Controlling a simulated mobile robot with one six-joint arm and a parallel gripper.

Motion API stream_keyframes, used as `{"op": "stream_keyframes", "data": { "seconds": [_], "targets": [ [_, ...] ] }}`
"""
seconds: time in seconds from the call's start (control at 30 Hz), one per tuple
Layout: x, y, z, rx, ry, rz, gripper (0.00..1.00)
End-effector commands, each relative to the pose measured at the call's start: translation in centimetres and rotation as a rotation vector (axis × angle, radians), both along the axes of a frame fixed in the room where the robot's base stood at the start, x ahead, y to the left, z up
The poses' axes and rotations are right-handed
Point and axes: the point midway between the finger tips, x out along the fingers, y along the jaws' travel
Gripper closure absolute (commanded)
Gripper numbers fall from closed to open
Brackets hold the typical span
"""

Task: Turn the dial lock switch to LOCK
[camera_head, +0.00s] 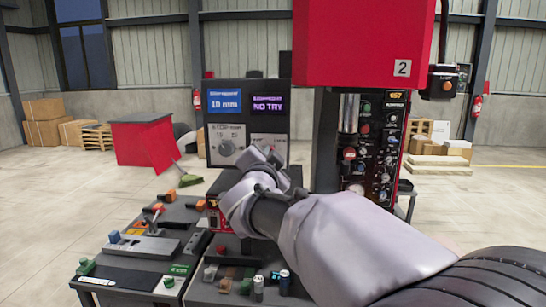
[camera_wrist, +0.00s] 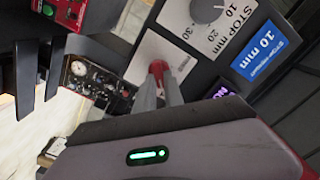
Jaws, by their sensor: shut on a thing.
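The dial lock switch shows in the wrist view as a small red knob (camera_wrist: 157,66) on a white label plate (camera_wrist: 181,62). My gripper (camera_wrist: 159,82) has its two grey fingers closed around this knob. In the head view my gripper (camera_head: 268,156) is at the right half of the grey control panel and covers the knob. The plate's small lettering is too blurred to read, so I cannot tell which position the switch points to.
Beside it on the panel is a grey stop dial (camera_head: 226,148) marked in mm. Above are a blue display (camera_head: 225,102) reading 10 mm and a dark display (camera_head: 268,104) reading NO TRY. A red machine column (camera_head: 362,45) stands close on the right. A cluttered bench (camera_head: 140,255) lies lower left.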

Motion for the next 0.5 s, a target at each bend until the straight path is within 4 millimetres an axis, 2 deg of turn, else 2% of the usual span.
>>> {"op": "stream_keyframes", "data": {
  "seconds": [0.07, 0.1, 0.2, 0.5],
  "targets": [
    [0.00, 0.00, 0.00, 0.002, 0.000, 0.000, 1.00],
    [0.00, 0.00, 0.00, 0.002, 0.000, 0.000, 0.85],
    [0.00, 0.00, 0.00, 0.001, 0.000, 0.000, 0.66],
    [-0.05, 0.01, 0.01, 0.000, 0.000, 0.000, 0.65]
  ]
}}
